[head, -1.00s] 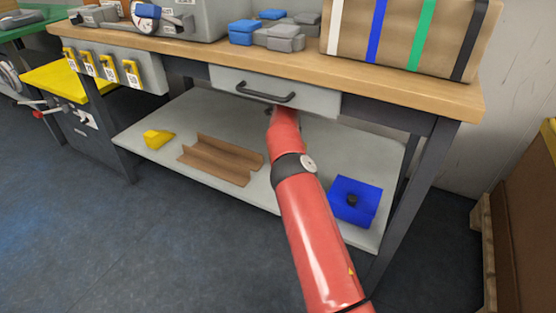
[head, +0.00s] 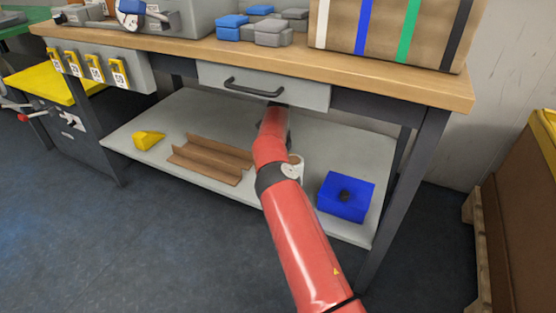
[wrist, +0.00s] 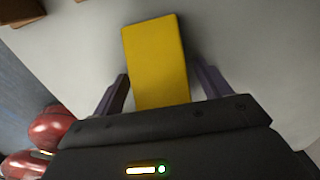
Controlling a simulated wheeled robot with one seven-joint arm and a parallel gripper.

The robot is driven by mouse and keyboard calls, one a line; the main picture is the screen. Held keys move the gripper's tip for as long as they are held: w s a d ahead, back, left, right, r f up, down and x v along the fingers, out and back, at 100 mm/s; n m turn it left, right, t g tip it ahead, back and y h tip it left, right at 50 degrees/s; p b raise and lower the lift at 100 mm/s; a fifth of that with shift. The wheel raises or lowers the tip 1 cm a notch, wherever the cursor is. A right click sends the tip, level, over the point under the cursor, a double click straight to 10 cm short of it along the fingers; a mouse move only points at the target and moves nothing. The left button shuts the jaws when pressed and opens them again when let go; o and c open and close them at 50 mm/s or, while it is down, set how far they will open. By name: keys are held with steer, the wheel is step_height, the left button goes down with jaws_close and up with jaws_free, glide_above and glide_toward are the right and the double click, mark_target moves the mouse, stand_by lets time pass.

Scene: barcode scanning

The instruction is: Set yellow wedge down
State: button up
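A yellow wedge (wrist: 155,60) shows in the wrist view between the two fingers of my gripper (wrist: 161,72). The fingers lie close along its sides near their tips, and its far end sticks out past them. Its near end is hidden behind the gripper body. Pale grey surface lies behind it; whether it touches that surface is not clear. In the head view my gripper and this wedge are hidden behind my red arm, which reaches in under the drawer. Another yellow wedge-shaped piece (head: 149,140) lies at the left end of the grey lower shelf (head: 290,205).
The drawer (head: 265,86) and wooden bench top (head: 390,79) are overhead. A table leg (head: 402,205) stands at right.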

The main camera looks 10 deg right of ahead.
step_height(320, 180, up, 8)
steer(key=shift+f+p, duration=0.1)
steer(key=shift+p, duration=0.7)
